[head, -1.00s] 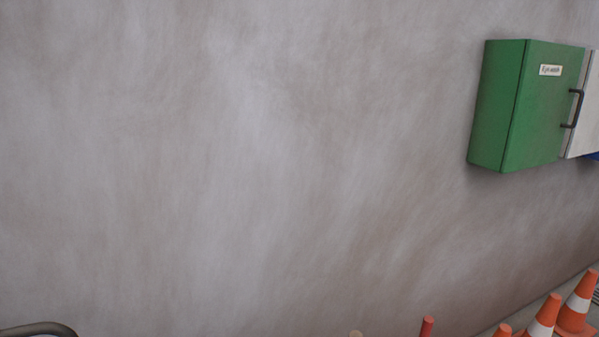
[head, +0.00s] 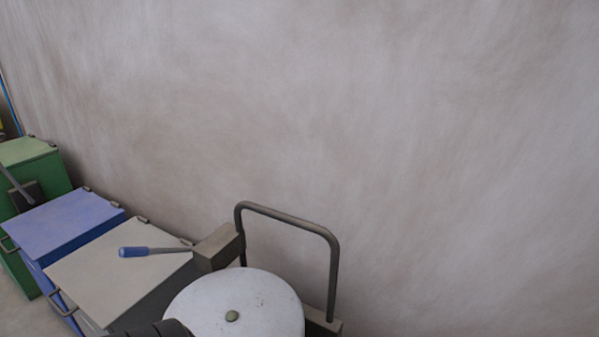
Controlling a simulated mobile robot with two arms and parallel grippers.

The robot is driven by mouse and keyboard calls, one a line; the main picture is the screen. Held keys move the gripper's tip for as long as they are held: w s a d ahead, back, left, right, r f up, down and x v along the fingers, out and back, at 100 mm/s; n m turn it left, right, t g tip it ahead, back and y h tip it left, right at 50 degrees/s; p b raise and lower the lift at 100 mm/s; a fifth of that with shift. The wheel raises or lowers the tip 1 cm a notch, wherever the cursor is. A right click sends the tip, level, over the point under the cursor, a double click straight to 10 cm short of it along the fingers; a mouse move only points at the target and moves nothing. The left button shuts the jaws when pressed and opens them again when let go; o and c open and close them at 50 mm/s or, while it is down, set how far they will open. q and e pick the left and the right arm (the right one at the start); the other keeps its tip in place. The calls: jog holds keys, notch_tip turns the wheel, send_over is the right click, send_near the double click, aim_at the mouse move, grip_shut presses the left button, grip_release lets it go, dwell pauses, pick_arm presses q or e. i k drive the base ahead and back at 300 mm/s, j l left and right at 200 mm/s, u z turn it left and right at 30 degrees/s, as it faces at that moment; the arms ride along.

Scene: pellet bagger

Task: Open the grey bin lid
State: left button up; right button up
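The grey bin's pale lid (head: 118,266) lies flat and shut at the lower left. It has a dark bar handle (head: 62,302) at its front left edge and hinges at its back edge. A blue-gripped lever (head: 150,251) shows across part of the lid in this view; I cannot tell how far above it is. The front of the bin is mostly cut off or hidden. Neither of my grippers is in view.
A blue bin (head: 70,222) and a green bin (head: 25,152) stand in a row to the left, both shut. A round white plate (head: 235,305) and a bent tube frame (head: 334,262) stand in front, right of the grey bin. Bare wall fills the right.

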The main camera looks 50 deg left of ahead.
aim_at(104, 286)
jog(key=u, duration=3.05)
jog(key=i+j+u, duration=0.1)
jog(key=j+u, duration=0.25)
jog(key=l, duration=0.1)
